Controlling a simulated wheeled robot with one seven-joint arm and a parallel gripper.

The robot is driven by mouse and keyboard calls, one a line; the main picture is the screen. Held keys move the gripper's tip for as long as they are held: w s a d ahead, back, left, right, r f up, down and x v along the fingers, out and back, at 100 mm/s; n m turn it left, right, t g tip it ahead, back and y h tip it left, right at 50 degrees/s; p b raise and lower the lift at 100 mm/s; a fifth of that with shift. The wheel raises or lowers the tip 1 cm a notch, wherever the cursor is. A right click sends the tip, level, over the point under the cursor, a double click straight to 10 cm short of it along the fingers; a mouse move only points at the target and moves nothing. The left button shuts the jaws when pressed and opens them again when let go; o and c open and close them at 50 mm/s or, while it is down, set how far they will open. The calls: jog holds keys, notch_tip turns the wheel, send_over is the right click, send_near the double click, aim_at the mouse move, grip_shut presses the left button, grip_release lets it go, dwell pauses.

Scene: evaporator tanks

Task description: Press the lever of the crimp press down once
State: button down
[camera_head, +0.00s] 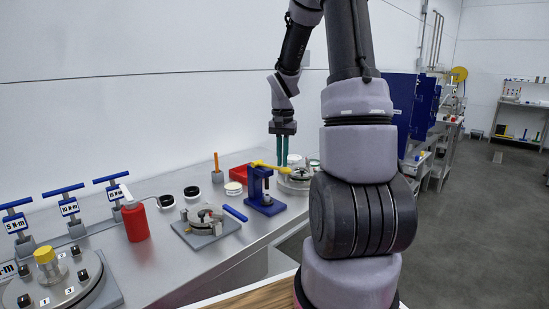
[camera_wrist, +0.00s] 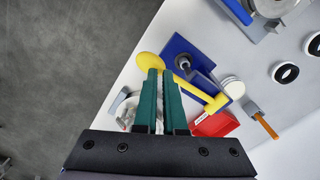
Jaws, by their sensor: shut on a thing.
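The crimp press (camera_head: 262,190) is a blue stand on the bench, with a yellow lever (camera_head: 269,167) across its top. In the wrist view the blue press (camera_wrist: 186,52) shows beneath the lever (camera_wrist: 196,86), which ends in a round yellow knob (camera_wrist: 148,60). My gripper (camera_head: 282,163) points down at the lever's right end in the head view. In the wrist view its two green fingers (camera_wrist: 159,72) are close together at the knob, shut on the lever. The fingertips partly cover the knob, so the exact contact is hidden. The lever looks nearly level, slightly tilted.
A red tray (camera_head: 238,174) and a round metal fixture (camera_head: 296,182) stand close to the press. A grey fixture (camera_head: 205,226) with a blue handle, a red bottle (camera_head: 135,222) and blue-handled torque tools (camera_head: 68,207) stand left. The bench's front edge is near the press.

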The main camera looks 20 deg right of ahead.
jog(key=shift+f, duration=0.8)
notch_tip(320, 180, up, 11)
jog(key=shift+f, duration=0.2)
dwell(0.8)
jog(key=s+a+r+n+t+y, duration=0.1)
jog(key=s+a+r+n+t, duration=0.1)
jog(key=s+a+r, duration=0.4)
jog(key=s+a+r+n+t+y, duration=0.1)
jog(key=s+a+r+t, duration=0.4)
jog(key=s, duration=0.8)
jog(key=a+r, duration=0.1)
jog(key=a, duration=0.1)
jog(key=shift+a+r+n, duration=0.2)
jog(key=shift+a+n, duration=0.15)
jog(key=shift+n, duration=0.05)
dwell(0.6)
